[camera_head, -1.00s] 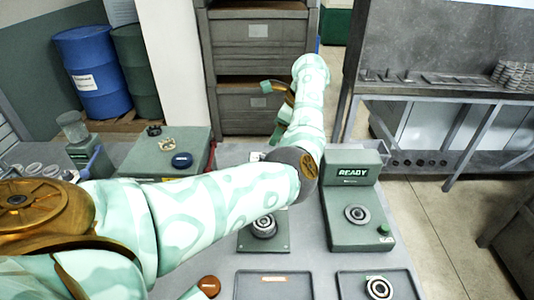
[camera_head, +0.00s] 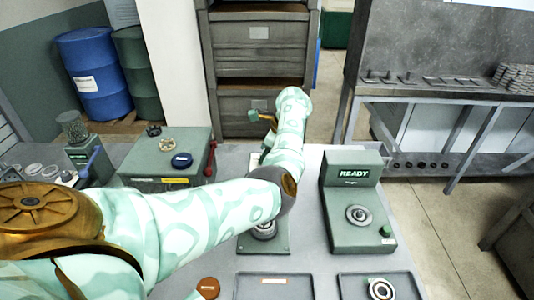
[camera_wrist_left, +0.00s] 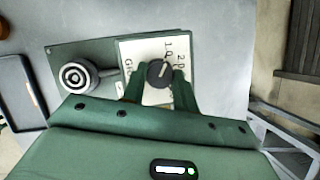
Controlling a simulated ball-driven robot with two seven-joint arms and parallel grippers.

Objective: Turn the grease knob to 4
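The grease knob (camera_wrist_left: 158,73) is a dark round knob with a pale pointer line, on a white label plate (camera_wrist_left: 130,52) with printed numbers in the left wrist view. The pointer leans toward the top right; I cannot read its exact setting. My left gripper (camera_wrist_left: 161,84) has its two green fingers on either side of the knob, with gaps showing, so it looks open around it. In the head view my left arm hides the knob and most of the gripper. My right gripper is not in view.
A green unit with a READY display (camera_head: 354,174) stands right of my arm. A green base with a round ringed post (camera_wrist_left: 76,75) sits beside the label plate. Trays (camera_head: 274,287) lie at the table front. A green box with knobs (camera_head: 165,164) stands left.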

